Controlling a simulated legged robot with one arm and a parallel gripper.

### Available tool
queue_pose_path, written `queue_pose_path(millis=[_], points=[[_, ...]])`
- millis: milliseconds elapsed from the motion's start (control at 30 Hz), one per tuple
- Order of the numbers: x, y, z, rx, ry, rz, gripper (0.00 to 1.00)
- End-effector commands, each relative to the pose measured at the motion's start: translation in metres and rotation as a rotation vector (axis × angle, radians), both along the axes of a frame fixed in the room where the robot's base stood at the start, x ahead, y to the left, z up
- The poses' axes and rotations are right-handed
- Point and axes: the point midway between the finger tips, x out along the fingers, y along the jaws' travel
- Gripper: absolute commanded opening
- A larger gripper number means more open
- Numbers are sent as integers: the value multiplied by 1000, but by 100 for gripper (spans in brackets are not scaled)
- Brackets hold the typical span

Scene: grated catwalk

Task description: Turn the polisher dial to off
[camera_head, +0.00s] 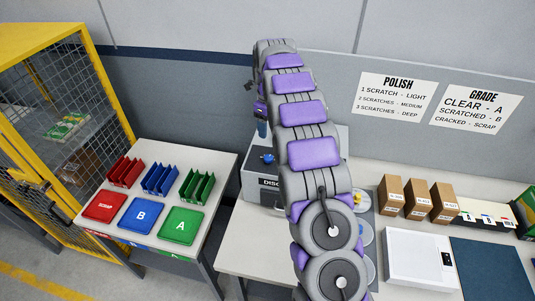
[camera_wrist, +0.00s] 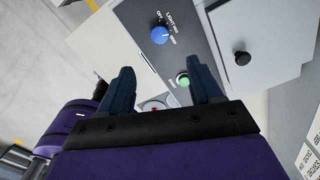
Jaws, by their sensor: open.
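The polisher is a grey box (camera_head: 254,180) on the bench in the head view, partly hidden behind my arm. Its blue dial (camera_head: 268,158) shows on its top. In the wrist view the blue dial (camera_wrist: 159,36) sits on a dark panel beside white markings, with "OFF" and "LIGHT" legible. I cannot tell which marking the dial points at. My gripper (camera_wrist: 161,68) is open and empty, its two dark fingers apart. The dial appears beyond the fingertips, between their lines, not touched. A green button (camera_wrist: 182,79) lies nearer, between the fingers; a red button (camera_wrist: 153,106) is partly hidden.
A black knob (camera_wrist: 242,58) stands on the grey surface right of the panel. Cardboard boxes (camera_head: 417,199) and a white case (camera_head: 421,258) stand on the bench right of my arm. A left table (camera_head: 152,165) holds colored bins and pads; a yellow cage (camera_head: 93,60) stands beyond.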

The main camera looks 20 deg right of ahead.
Motion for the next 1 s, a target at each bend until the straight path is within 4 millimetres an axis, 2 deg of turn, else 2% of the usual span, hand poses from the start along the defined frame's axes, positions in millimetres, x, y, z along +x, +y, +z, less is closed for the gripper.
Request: queue_pose_path(millis=[100, 400, 600, 800, 1000], points=[[-2, -2, -27, 3, 6, -1, 64], [-2, -2, -87, 3, 6, 0, 64], [-1, -1, -119, 3, 2, 0, 64], [-1, 0, -136, 3, 3, 1, 64], [-1, -1, -140, 3, 1, 1, 64]])
